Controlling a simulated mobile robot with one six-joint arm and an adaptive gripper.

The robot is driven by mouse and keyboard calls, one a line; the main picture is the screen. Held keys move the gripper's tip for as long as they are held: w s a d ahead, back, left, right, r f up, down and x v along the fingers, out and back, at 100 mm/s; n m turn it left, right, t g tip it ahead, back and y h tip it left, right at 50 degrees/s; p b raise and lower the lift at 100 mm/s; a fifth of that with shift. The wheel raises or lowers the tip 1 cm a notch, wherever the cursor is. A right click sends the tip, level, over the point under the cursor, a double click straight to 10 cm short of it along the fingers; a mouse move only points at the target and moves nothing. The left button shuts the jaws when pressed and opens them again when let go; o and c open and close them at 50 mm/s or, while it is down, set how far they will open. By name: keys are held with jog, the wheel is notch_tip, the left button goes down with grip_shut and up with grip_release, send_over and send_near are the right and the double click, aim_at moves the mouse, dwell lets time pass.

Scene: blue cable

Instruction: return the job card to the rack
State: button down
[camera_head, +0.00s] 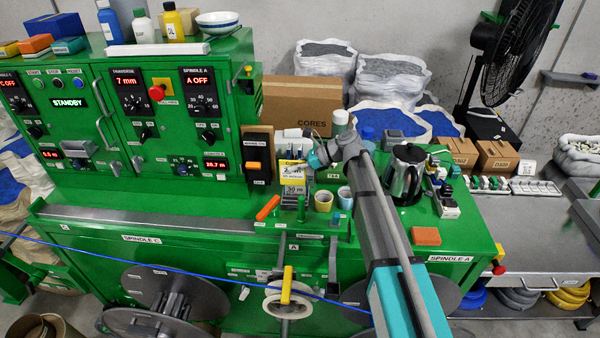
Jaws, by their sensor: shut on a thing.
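A job card (291,169), white with a yellow top band and dark print, stands upright above the green bench top. My gripper (308,163) reaches in from the right and is shut on this card at its right edge; the fingertips are small and hard to make out. A second card (293,190) marked 30 m shows just below it, partly covered. I cannot tell clearly which slot or holder the cards' rack is; a grey and white holder (292,142) stands just behind the held card.
Two small cups (323,201) stand right below my gripper, and an orange-handled tool (267,208) lies to the left. A steel kettle (403,176) stands right of my arm. The control cabinet (150,120) rises at left. A blue cable (190,272) runs across the front.

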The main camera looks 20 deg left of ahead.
aim_at(296, 180)
jog(key=shift+w+f+b, duration=0.25)
jog(key=shift+f+b, duration=0.45)
jog(key=shift+f, duration=0.25)
jog(key=shift+f, duration=0.1)
jog(key=shift+d+f+b, duration=0.1)
jog(key=shift+f+b, duration=2.15)
jog(key=shift+b, duration=0.15)
jog(key=shift+r, duration=0.15)
notch_tip(296, 180, up, 9)
jog(key=p, duration=0.9)
notch_tip(296, 180, down, 11)
jog(key=b, duration=1)
jog(key=shift+b, duration=0.35)
jog(key=shift+f+b, duration=0.45)
dwell(0.7)
